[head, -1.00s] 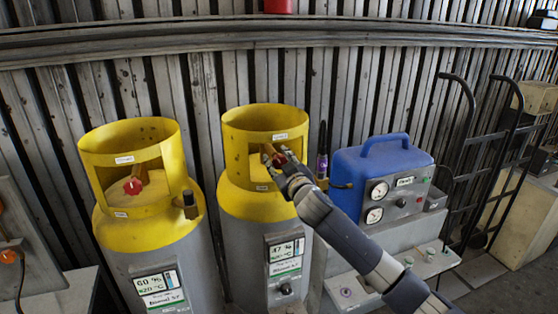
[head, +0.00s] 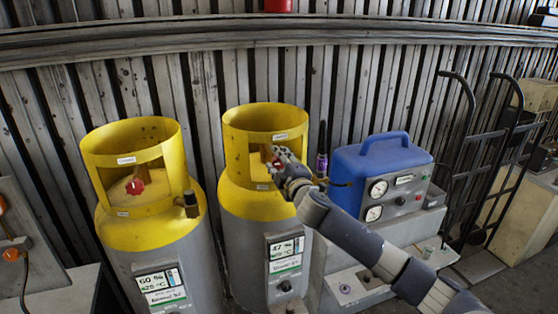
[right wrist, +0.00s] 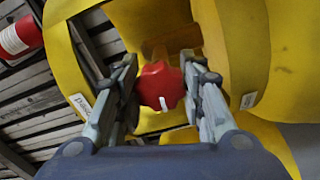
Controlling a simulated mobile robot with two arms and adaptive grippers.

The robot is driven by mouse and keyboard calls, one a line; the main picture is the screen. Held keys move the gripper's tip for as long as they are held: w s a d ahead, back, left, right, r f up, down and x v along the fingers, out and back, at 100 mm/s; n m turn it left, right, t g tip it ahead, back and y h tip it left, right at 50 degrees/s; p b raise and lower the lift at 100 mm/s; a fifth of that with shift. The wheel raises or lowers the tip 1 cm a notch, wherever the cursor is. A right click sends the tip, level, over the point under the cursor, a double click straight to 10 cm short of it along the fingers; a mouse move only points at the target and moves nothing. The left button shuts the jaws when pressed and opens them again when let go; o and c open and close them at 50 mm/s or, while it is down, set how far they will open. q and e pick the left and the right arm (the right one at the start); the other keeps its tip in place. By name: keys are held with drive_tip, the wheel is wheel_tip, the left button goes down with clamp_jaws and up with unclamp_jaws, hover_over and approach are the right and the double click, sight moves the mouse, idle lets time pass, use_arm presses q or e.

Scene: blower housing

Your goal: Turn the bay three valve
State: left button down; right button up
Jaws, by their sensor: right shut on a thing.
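Two grey gas cylinders with yellow collars stand side by side in the head view, a left one (head: 165,270) and a right one (head: 240,240). My right gripper (right wrist: 160,72) reaches into the right cylinder's collar and is shut on the red valve knob (right wrist: 160,87). One finger is on each side of the knob, which has a white mark on its lower part in the right wrist view. In the head view the gripper (head: 279,160) hides most of this knob. The left cylinder's red knob (head: 134,187) is free. My left gripper is not in view.
The yellow collar (right wrist: 245,40) surrounds the gripper closely. A blue machine with gauges (head: 375,165) stands to the right, beyond a dark bottle (head: 322,160). A black hand truck (head: 465,160) stands farther right. A ribbed metal wall (head: 370,80) is behind.

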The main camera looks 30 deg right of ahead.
drive_tip(key=n, duration=0.4)
idle(0.5)
drive_tip(key=o, duration=1.1)
drive_tip(key=v, duration=1.2)
drive_tip(key=shift+f, duration=0.1)
